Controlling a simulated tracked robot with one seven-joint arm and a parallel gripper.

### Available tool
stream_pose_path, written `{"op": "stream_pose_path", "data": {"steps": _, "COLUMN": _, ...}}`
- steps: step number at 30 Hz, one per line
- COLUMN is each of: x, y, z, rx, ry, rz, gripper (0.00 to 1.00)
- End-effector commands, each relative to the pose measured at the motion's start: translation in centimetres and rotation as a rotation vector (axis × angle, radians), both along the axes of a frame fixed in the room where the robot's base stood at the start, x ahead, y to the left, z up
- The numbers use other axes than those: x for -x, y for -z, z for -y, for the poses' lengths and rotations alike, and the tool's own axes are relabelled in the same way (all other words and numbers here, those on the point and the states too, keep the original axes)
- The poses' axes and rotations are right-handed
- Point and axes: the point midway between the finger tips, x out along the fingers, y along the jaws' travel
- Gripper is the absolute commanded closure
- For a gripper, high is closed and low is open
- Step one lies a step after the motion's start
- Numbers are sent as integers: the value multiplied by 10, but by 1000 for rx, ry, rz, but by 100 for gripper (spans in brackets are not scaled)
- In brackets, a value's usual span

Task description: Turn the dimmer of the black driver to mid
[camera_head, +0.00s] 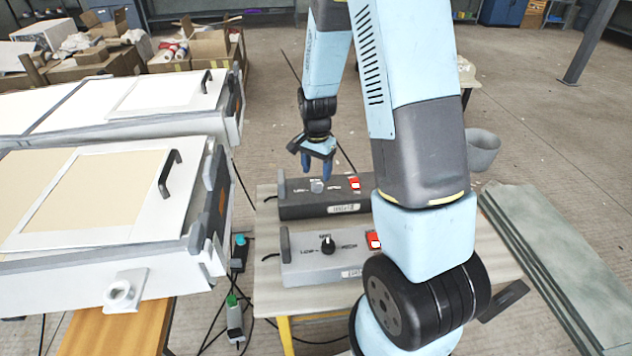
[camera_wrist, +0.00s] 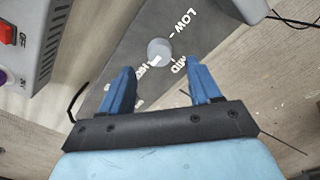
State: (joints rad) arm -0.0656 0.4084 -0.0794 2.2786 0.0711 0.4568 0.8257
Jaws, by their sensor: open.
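The black driver (camera_head: 325,208) is a long dark box at the back of the small table in the head view. Its dimmer is a round grey knob (camera_head: 317,186) on the top face, with LOW lettering beside it and a red switch (camera_head: 355,184) to the right. The wrist view shows the knob (camera_wrist: 160,51) from above, with LOW and MID lettering around it. My gripper (camera_head: 317,172) points down over the knob. Its blue fingers (camera_wrist: 158,82) are open, with nothing between the tips. The knob appears just beyond the tips; I cannot tell whether they touch it.
A grey driver (camera_head: 325,265) with a black knob and red switch sits in front on the same table (camera_head: 310,298). White mould panels (camera_head: 90,210) stand to the left. Cables and plugs (camera_head: 238,270) hang between them. Grey boards (camera_head: 550,260) lie to the right.

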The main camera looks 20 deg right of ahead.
Motion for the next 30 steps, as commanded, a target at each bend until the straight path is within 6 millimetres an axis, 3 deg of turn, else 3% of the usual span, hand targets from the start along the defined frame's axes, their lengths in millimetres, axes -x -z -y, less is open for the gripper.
{"op": "stream_pose_path", "data": {"steps": 6, "x": 1, "y": 31, "z": 0, "rx": 0, "ry": 0, "rz": -3, "gripper": 37}}
{"op": "stream_pose_path", "data": {"steps": 12, "x": 0, "y": 47, "z": 0, "rx": 0, "ry": 0, "rz": -2, "gripper": 37}}
{"op": "stream_pose_path", "data": {"steps": 24, "x": 0, "y": 51, "z": 0, "rx": -1, "ry": -1, "rz": 1, "gripper": 37}}
{"op": "stream_pose_path", "data": {"steps": 30, "x": 0, "y": 51, "z": 0, "rx": 0, "ry": -1, "rz": 0, "gripper": 57}}
